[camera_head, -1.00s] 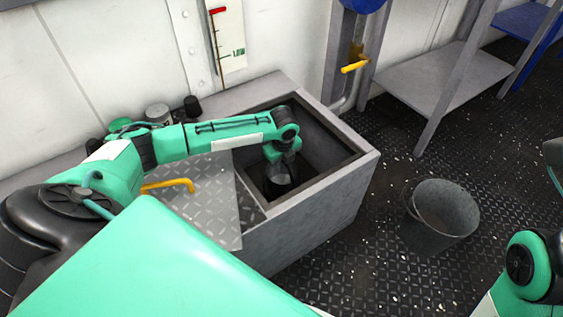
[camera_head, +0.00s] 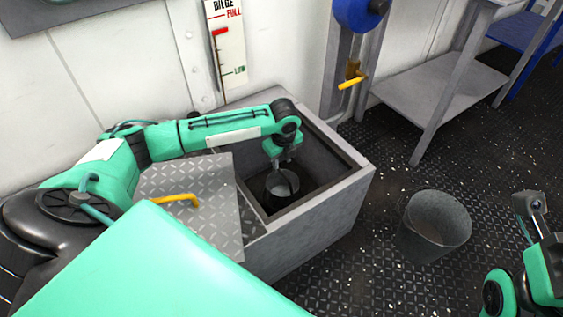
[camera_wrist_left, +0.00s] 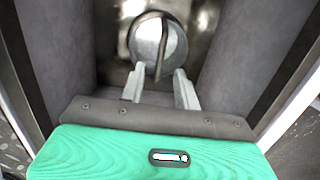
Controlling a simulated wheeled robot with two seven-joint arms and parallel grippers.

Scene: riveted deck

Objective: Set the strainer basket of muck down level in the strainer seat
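The strainer basket (camera_head: 283,184) is a small round grey vessel low inside the open box. It looks roughly level, within a dark round rim that appears to be the strainer seat (camera_head: 270,194). In the left wrist view the basket (camera_wrist_left: 147,42) shows as a pale disc crossed by a dark bail handle (camera_wrist_left: 164,40). My left gripper (camera_head: 281,164) is just above the basket. Its two fingers (camera_wrist_left: 159,76) stand apart, with clear gaps to the handle's near end between them. The muck cannot be made out. My right gripper (camera_head: 532,204) is at the right edge, small and unclear.
The box (camera_head: 325,215) has a raised rim around its opening. A chequered lid plate (camera_head: 215,205) with a yellow handle (camera_head: 176,199) lies to the left. A grey bucket (camera_head: 436,226) stands on the deck, right of the box. A grey shelf (camera_head: 425,90) stands behind it.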

